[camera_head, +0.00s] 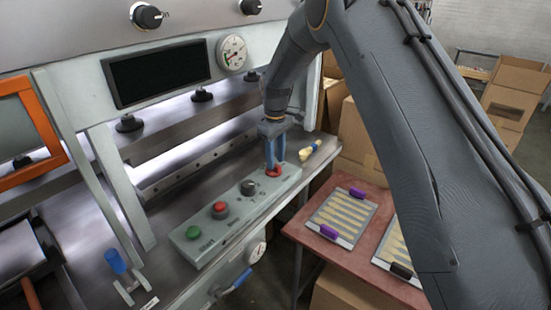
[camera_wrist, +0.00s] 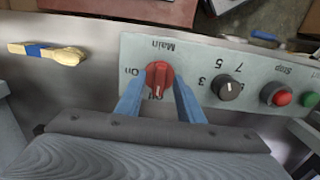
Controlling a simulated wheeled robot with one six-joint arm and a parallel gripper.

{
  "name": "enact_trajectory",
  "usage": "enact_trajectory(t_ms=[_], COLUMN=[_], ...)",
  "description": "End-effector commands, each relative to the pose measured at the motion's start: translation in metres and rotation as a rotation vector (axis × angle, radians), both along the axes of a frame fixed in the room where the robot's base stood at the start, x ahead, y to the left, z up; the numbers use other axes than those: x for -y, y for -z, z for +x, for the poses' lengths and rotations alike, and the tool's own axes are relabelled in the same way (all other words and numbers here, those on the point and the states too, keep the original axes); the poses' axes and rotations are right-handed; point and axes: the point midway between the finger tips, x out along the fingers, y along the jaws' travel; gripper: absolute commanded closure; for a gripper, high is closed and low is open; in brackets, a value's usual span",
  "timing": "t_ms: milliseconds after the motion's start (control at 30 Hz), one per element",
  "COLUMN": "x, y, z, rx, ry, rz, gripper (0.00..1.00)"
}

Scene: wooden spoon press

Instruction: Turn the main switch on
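The red main switch (camera_wrist: 159,78) is a rotary knob on the grey control panel (camera_wrist: 203,60), with a "Main" label above it in the wrist view. An "On" label is at its left and an "Off" label is below it. Its handle stands upright in that view, with a white mark at the lower end by "Off". My gripper (camera_wrist: 158,92) is open, with one blue finger on each side of the switch and gaps visible between. In the head view my gripper (camera_head: 274,160) reaches down over the red switch (camera_head: 274,171) at the panel's far end.
The panel also bears a black dial (camera_wrist: 228,88), a red stop button (camera_wrist: 276,94) and a green button (camera_head: 194,232). A red table (camera_head: 309,238) with spoon trays stands to the right.

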Motion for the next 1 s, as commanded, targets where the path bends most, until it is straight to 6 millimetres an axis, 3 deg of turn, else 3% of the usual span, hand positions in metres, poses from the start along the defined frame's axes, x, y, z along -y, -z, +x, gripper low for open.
enact_trajectory(t_ms=[200,467,667,1000], x=[0.000,0.000,0.000,0.000], y=[0.014,0.015,0.015,0.015], z=[0.000,0.000,0.000,0.000], rx=[0.000,0.000,0.000,0.001], ry=[0.000,0.001,0.001,0.032], rz=[0.000,0.000,0.000,0.001], gripper=[0.66,0.66,0.99,1.00])
